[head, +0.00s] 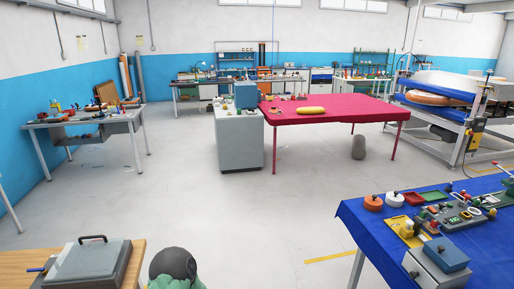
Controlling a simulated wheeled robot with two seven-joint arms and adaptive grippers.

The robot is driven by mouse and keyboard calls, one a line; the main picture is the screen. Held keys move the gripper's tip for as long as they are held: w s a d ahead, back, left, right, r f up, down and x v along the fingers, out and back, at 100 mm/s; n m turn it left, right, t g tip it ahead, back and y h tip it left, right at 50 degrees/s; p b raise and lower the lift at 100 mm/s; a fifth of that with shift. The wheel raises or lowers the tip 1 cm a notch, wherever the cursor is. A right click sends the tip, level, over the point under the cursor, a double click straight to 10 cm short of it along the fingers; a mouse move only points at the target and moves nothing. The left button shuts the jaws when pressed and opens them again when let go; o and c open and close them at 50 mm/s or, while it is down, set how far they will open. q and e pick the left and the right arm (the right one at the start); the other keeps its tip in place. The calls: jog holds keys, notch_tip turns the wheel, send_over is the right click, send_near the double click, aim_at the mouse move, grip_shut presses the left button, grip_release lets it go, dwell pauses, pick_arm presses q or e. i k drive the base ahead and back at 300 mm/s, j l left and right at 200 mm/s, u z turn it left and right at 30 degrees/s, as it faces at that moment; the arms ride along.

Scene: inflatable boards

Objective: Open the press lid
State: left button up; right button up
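A grey metal box-like unit (75,277) stands on a wooden table at the bottom left and looks like the press. Its flat grey lid (92,259) appears shut and has a black bar handle (92,238) toward its far edge. A small blue-tipped lever (36,269) sticks out on its left. The lower part of the unit is cut off by the picture's bottom edge. Neither of my grippers is in view.
The wooden table (22,258) holds the unit. A dark rounded object with green below (173,264) is close on its right. A blue-covered table (355,222) with tools stands at right. A red-covered table (350,107) stands farther back. The middle floor is clear.

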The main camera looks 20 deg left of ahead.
aim_at(79, 240)
jog(key=i+u, duration=0.2)
jog(key=u, duration=0.25)
jog(key=i+u, duration=0.25)
jog(key=u, duration=0.2)
jog(key=i+l+u, duration=0.15)
jog(key=u, duration=0.3)
jog(key=i+l+u, duration=0.2)
jog(key=u, duration=0.25)
jog(key=i+l+u, duration=0.15)
jog(key=u, duration=0.3)
jog(key=k+l, duration=0.05)
jog(key=l, duration=0.05)
